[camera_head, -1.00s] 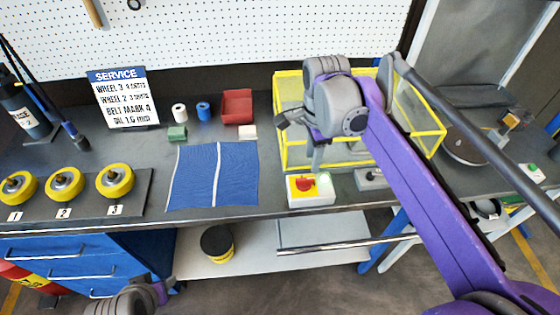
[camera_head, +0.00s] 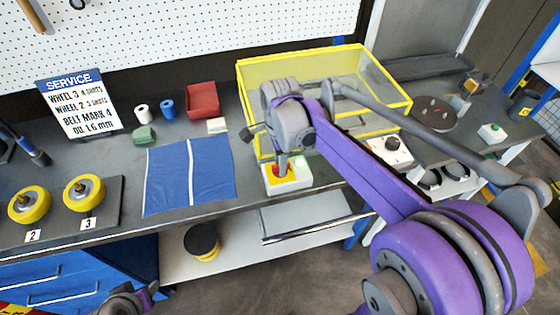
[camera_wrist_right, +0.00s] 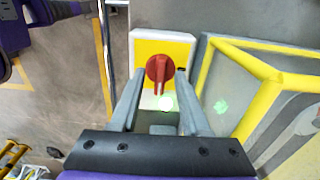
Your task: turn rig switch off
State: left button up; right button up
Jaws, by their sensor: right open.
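The rig switch is a red rotary knob (camera_wrist_right: 159,69) on a yellow and white box (camera_head: 289,182) at the bench's front edge, before the yellow-framed enclosure (camera_head: 326,87). A green lamp (camera_wrist_right: 166,103) beside the knob looks lit. My right gripper (camera_wrist_right: 160,76) is open, with a finger on either side of the knob in the right wrist view; I cannot tell whether they touch it. In the head view the right gripper (camera_head: 284,164) is over the box and partly hides the knob. My left gripper (camera_head: 140,299) shows at the bottom edge, its jaws unclear.
A blue cloth (camera_head: 188,176) lies left of the switch box. A second box with a black knob (camera_head: 392,146) stands to the right. Yellow wheels (camera_head: 84,192), a red bin (camera_head: 203,101) and a service sign (camera_head: 78,103) are on the bench. A shelf runs below.

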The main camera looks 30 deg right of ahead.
jog(key=shift+f, duration=0.1)
grip_shut()
dwell(0.6)
jog(key=n, duration=0.8)
jog(key=shift+b, duration=0.4)
jog(key=n, duration=0.9)
jog(key=shift+n, duration=0.4)
